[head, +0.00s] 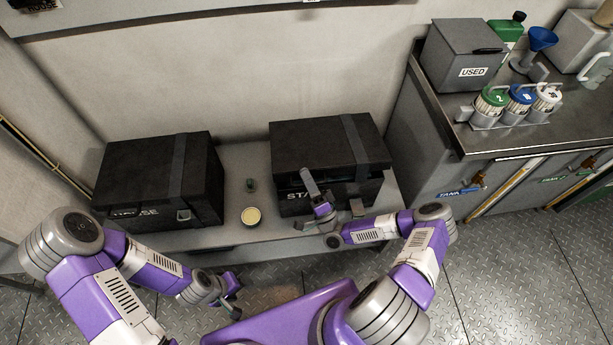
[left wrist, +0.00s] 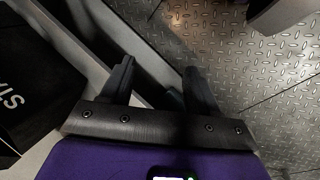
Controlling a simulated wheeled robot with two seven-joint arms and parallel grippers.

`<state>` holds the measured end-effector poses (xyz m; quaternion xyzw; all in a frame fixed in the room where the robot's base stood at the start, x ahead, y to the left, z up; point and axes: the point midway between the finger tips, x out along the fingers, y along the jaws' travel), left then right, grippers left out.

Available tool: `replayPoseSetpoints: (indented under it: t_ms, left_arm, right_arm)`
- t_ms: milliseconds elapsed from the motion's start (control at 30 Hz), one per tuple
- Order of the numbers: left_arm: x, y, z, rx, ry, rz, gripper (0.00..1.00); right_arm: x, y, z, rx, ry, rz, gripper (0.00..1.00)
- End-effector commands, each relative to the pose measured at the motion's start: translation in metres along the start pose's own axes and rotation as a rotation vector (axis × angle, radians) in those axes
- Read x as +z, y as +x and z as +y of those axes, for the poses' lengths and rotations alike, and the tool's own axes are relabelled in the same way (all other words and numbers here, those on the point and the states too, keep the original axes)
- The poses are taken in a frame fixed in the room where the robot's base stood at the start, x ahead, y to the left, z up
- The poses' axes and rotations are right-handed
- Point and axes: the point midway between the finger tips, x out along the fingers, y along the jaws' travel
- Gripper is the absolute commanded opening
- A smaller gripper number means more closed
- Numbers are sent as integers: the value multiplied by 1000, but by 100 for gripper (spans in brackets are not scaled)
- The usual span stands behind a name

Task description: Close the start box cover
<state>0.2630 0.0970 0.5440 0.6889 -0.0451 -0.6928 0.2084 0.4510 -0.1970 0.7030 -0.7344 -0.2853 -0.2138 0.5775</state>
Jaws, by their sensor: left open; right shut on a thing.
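The start box (head: 290,201) is a black box with white "STA" lettering on its front, partly hidden by my right gripper. Its black cover (head: 318,135) has a grey strap over it, and a dark gap shows below the cover's front edge. My right gripper (head: 326,190) is at the box front, shut at the cover's front edge; the exact contact is hidden. My left gripper (head: 232,293) is open and empty, low in front of the bench. In the left wrist view its two fingers (left wrist: 160,72) are spread apart, with a black lettered box at the left edge.
A second strapped black box (head: 150,175) stands on the left of the grey bench (head: 240,160). A steel counter (head: 470,140) stands right.

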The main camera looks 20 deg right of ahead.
Motion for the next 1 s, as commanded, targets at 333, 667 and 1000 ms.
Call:
replayPoseSetpoints:
  t_ms: [333, 667, 1000]
  left_arm:
    - [0, 1, 0, 0, 1, 0, 51]
    - [-67, 2, 44, -21, 133, -4, 1]
    - [-162, -55, 180, -130, 362, 15, 0]
  right_arm:
    - [14, -30, 12, 78, 36, -33, 0]
    - [14, -30, 12, 78, 36, -33, 0]
    - [14, -30, 12, 78, 36, -33, 0]
